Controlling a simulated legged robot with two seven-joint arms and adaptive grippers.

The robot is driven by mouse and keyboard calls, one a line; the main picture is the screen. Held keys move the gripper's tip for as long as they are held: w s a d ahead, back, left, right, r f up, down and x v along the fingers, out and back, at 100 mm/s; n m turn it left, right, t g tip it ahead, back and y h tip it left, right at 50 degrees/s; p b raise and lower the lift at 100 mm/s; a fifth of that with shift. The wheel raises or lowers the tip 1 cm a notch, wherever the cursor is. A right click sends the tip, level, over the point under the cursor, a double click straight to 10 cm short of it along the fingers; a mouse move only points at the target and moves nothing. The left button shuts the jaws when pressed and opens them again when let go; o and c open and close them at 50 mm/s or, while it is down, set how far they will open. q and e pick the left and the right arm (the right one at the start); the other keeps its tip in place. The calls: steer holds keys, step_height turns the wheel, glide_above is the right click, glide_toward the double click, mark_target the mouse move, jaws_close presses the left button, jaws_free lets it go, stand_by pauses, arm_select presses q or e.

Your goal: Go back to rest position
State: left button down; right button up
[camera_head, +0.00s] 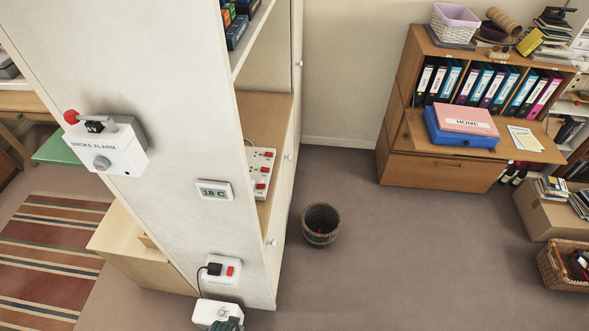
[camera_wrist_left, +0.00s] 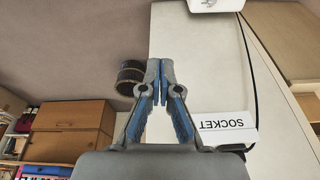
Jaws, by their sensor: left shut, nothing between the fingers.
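My left gripper (camera_wrist_left: 160,64) is shut with nothing between its grey, blue-padded fingers, seen in the left wrist view. It is in front of the white cabinet side (camera_wrist_left: 196,65), beside a white box labelled SOCKET (camera_wrist_left: 228,126), partly hidden behind the gripper. Whether they touch cannot be told. In the head view, a small dark teal part (camera_head: 229,324) shows at the bottom edge, over a white box (camera_head: 206,312); I cannot tell if it is my gripper. My right gripper is in neither view.
A wicker bin (camera_head: 321,225) stands on open carpet. A wooden bureau (camera_head: 433,172) stands at the back right.

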arm_select(q)
steer(key=s+a+f+g+b, duration=0.1)
steer(key=s+f+b, duration=0.15)
steer(key=f, duration=0.65)
steer(key=s+f+b, duration=0.1)
steer(key=s+f, duration=0.3)
steer(key=f, duration=0.6)
steer(key=s+a+f+b, duration=0.2)
steer(key=s+f, duration=1.1)
steer(key=s, duration=0.1)
steer(key=shift+a+g, duration=0.35)
steer(key=shift+g, duration=0.05)
steer(key=shift+s, duration=0.15)
